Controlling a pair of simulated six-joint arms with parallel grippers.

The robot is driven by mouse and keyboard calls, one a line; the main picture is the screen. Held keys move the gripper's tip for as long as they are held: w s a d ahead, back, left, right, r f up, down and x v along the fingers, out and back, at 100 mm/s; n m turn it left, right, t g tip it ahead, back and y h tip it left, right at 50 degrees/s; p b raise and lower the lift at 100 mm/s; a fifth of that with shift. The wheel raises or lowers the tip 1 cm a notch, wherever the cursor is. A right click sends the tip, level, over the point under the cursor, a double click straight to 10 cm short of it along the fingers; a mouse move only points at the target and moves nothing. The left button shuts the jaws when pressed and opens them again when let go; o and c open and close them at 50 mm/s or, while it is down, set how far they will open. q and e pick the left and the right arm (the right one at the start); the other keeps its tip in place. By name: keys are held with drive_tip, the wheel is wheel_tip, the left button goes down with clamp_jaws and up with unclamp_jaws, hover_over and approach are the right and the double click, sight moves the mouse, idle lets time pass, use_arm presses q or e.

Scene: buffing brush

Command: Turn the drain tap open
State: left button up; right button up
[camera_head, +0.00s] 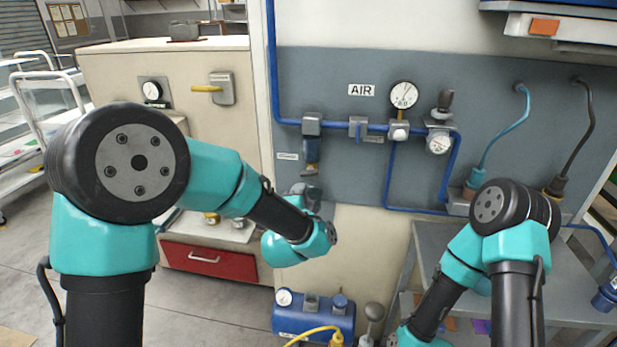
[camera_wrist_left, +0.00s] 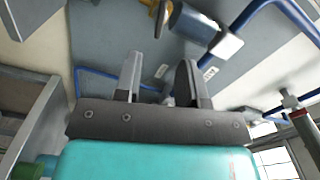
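The drain tap looks to be the small brass fitting with a grey lever (camera_wrist_left: 160,14) at the top of the left wrist view, at the end of a short blue cylinder (camera_wrist_left: 190,24). My right gripper is out of view.
The blue air pipe (camera_head: 345,126) runs along the grey wall panel, with a pressure gauge (camera_head: 403,94) and regulator (camera_head: 438,142) to the right. A grey table (camera_head: 570,290) is at right, a red drawer (camera_head: 208,261) at left.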

sight(309, 175)
use_arm(q)
drive_tip(key=w, duration=0.3)
drive_tip(key=w+d, duration=0.1)
drive_tip(key=w, duration=0.6)
drive_tip(key=shift+d, duration=0.35)
clamp_jaws()
